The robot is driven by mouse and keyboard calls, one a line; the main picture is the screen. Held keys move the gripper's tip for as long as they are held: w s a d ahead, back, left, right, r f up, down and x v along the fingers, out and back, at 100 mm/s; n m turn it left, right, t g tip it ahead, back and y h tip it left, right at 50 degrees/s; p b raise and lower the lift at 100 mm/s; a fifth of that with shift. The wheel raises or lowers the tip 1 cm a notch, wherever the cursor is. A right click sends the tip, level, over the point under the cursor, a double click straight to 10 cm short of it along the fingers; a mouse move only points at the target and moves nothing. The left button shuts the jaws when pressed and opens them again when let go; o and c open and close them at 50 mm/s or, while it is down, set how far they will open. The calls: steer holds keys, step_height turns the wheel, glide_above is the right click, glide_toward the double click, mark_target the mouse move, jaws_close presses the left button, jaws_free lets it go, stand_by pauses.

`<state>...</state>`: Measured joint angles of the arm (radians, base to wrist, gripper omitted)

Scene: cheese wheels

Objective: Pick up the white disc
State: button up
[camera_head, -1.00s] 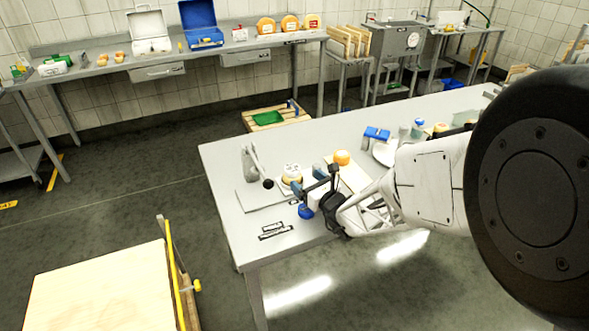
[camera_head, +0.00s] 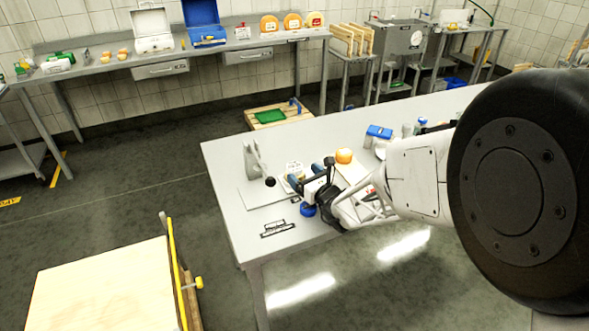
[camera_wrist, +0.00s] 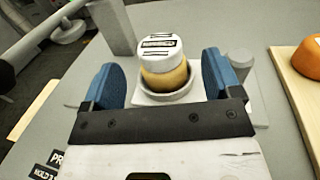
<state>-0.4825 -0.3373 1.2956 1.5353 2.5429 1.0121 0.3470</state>
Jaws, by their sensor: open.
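The white disc (camera_wrist: 160,47) has dark printed markings and sits on top of a yellow round piece (camera_wrist: 165,78) in a pale dish (camera_wrist: 175,97), in the middle of the wrist view. In the head view the disc (camera_head: 293,167) shows small, partly behind my gripper. My gripper (camera_wrist: 158,76) is open, with one blue finger on each side of the stack in the picture and a visible gap on both sides. It also shows in the head view (camera_head: 309,173) over the table's near left part. I cannot tell how high the fingers are relative to the disc.
An orange wheel (camera_wrist: 309,57) lies on a wooden board (camera_wrist: 291,80) to the right. A grey upright post (camera_wrist: 112,27) stands behind the stack on the left. A grey cylinder (camera_wrist: 241,63) is behind the right finger.

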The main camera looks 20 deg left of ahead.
mark_target(295, 166)
steer(key=shift+a, duration=0.1)
steer(key=shift+x, duration=2.5)
steer(key=c, duration=1.1)
steer(key=shift+r, duration=0.15)
